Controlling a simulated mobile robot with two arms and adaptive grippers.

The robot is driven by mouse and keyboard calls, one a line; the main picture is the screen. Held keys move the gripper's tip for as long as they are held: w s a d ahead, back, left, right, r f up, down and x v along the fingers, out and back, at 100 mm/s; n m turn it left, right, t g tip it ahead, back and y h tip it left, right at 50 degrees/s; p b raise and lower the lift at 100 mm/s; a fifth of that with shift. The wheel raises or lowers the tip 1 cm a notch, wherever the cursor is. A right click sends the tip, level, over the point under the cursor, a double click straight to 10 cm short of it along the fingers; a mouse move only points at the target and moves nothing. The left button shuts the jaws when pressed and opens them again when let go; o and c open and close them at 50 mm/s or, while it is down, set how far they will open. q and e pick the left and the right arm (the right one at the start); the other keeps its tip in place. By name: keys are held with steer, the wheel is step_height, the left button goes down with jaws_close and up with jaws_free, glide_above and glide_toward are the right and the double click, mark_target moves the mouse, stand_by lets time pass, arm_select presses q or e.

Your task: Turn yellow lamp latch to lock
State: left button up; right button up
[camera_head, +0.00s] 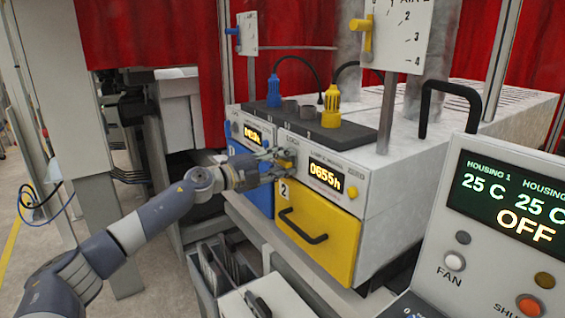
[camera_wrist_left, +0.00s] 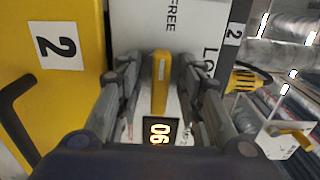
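The yellow lamp latch (camera_head: 286,163) sits on the white front panel of the lamp housing, above the yellow drawer (camera_head: 335,238) marked 2. In the left wrist view the latch (camera_wrist_left: 160,82) is a narrow yellow bar with one end towards the word FREE; the partly hidden word starting LO is to the right. My left gripper (camera_head: 278,163) is at the latch. Its two fingers (camera_wrist_left: 159,72) stand on either side of the bar, with narrow gaps visible, so it looks open around it. Contact cannot be told. My right gripper is out of view.
A display (camera_head: 326,176) reading 0655h is right of the latch. The blue drawer unit (camera_head: 250,180) adjoins on the left. Yellow (camera_head: 331,106) and blue (camera_head: 274,92) cable plugs stand on top. A control panel (camera_head: 507,225) showing OFF fills the right foreground.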

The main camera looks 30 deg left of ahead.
arm_select(q)
steer(key=shift+m, duration=0.3)
steer(key=m+b, duration=0.1)
steer(key=m, duration=0.2)
steer(key=shift+f+m+b, duration=0.15)
steer(key=shift+m+b, duration=0.25)
steer(key=m+b, duration=0.2)
steer(key=m, duration=0.2)
steer(key=m+b, duration=0.3)
steer(key=m, duration=0.2)
steer(key=shift+f, duration=0.1)
steer(key=shift+m+b, duration=1.5)
steer(key=shift+m, duration=0.8)
steer(key=o, duration=0.7)
steer(key=shift+r, duration=0.2)
steer(key=shift+c, duration=0.2)
